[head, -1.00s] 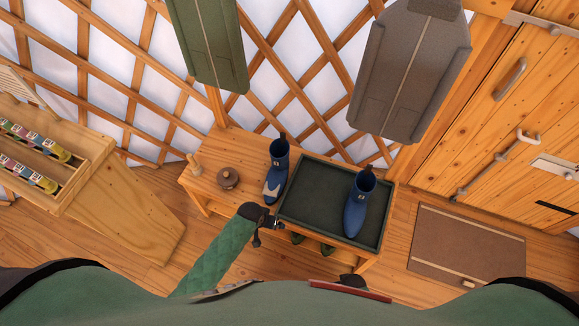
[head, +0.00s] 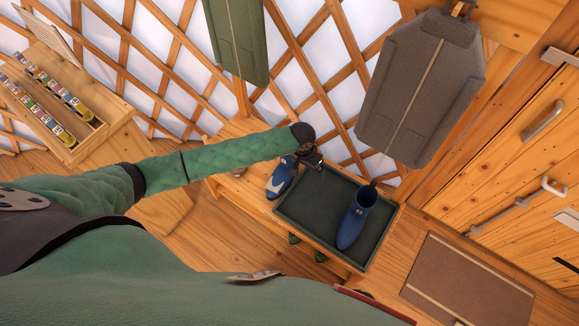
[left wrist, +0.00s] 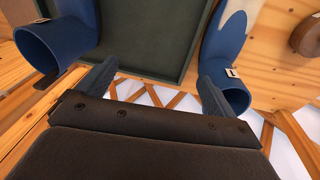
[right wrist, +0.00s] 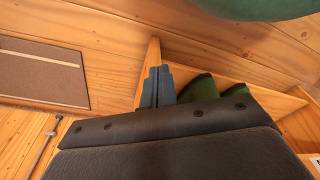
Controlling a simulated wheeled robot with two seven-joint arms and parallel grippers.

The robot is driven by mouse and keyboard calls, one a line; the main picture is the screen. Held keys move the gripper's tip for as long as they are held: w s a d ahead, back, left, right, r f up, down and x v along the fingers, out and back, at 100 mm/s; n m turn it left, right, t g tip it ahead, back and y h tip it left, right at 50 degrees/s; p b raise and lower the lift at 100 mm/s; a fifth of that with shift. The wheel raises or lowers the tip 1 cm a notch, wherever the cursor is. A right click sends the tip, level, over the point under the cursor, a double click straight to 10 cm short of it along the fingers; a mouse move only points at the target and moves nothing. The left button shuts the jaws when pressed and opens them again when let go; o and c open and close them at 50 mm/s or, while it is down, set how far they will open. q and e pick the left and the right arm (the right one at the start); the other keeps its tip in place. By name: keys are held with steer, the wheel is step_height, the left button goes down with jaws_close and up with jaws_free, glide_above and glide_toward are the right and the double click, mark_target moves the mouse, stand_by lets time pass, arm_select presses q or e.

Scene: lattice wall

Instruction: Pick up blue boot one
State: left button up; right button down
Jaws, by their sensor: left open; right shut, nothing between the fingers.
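A blue boot with a whitish toe patch (head: 280,181) stands on the wooden bench, left of the dark green tray (head: 290,213). A second, plain blue boot (head: 354,222) stands upright in the tray's right part. I cannot tell which is boot one. My left gripper (head: 315,162) is open by the patched boot's shaft, partly hiding it. In the left wrist view, the open fingers (left wrist: 156,82) lie between the plain boot (left wrist: 55,48) and the patched boot (left wrist: 222,60); one finger overlaps the patched boot's shaft. My right gripper (right wrist: 158,86) is shut and empty, low by the bench.
Green footwear (right wrist: 200,88) sits under the bench. Grey (head: 420,95) and green (head: 238,40) garments hang above it. A brown doormat (head: 468,283) lies right, before the wooden door. A wooden stand with small coloured items (head: 45,92) is at left. The tray's middle is clear.

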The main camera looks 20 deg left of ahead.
arm_select(q)
steer(key=w+a, duration=0.2)
steer(key=a, duration=0.1)
steer(key=w+a+n+y, duration=0.1)
steer(key=w+a, duration=0.1)
steer(key=a, duration=0.1)
steer(key=w+a+r+y, duration=0.1)
steer(key=w+a, duration=0.1)
steer(key=a, duration=0.1)
steer(key=shift+w+a+n+g, duration=0.15)
steer(key=shift+w+n+g, duration=0.15)
steer(key=shift+n, duration=0.1)
steer(key=shift+a, duration=0.15)
steer(key=shift+f, duration=0.3)
step_height(320, 180, down, 2)
steer(key=shift+p, duration=0.6)
steer(key=shift+a+f, duration=0.1)
steer(key=shift+f, duration=0.1)
steer(key=f, duration=0.1)
steer(key=f+p, duration=0.2)
steer(key=f, duration=0.1)
steer(key=shift+w+a, duration=0.1)
steer(key=shift+a, duration=0.2)
steer(key=shift+f, duration=0.4)
arm_select(e)
steer(key=s+d+f, duration=0.3)
steer(key=d+f, duration=0.1)
steer(key=f, duration=0.1)
steer(key=shift+s, duration=0.35)
steer(key=shift+d+f, duration=0.1)
